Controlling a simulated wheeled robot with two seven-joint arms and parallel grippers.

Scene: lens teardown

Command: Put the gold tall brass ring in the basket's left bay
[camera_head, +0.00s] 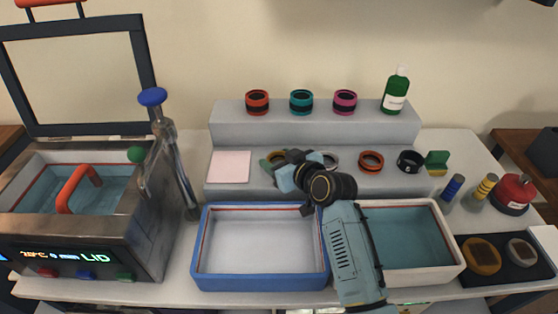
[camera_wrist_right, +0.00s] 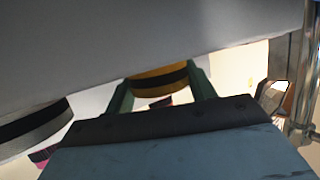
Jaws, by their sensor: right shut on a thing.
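The gold ring (camera_wrist_right: 160,80) has a black band and sits between the two green fingers of my right gripper (camera_wrist_right: 162,92) in the right wrist view. The gripper is shut on it. In the head view my right gripper (camera_head: 270,164) is at the lower grey step, and my wrist hides much of the ring (camera_head: 278,157). I cannot tell whether the ring still touches the step. The basket with an orange handle (camera_head: 80,184) sits inside the metal tank at the left; its bays are hard to make out. My left gripper is not in view.
A silver ring (camera_head: 330,160), an orange ring (camera_head: 371,160) and a black ring (camera_head: 409,160) stand right of my gripper. A blue-rimmed tray (camera_head: 262,284) lies in front. A tap-like metal post (camera_head: 176,165) with a blue knob stands between tank and step. The tank's lid (camera_head: 80,130) is up.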

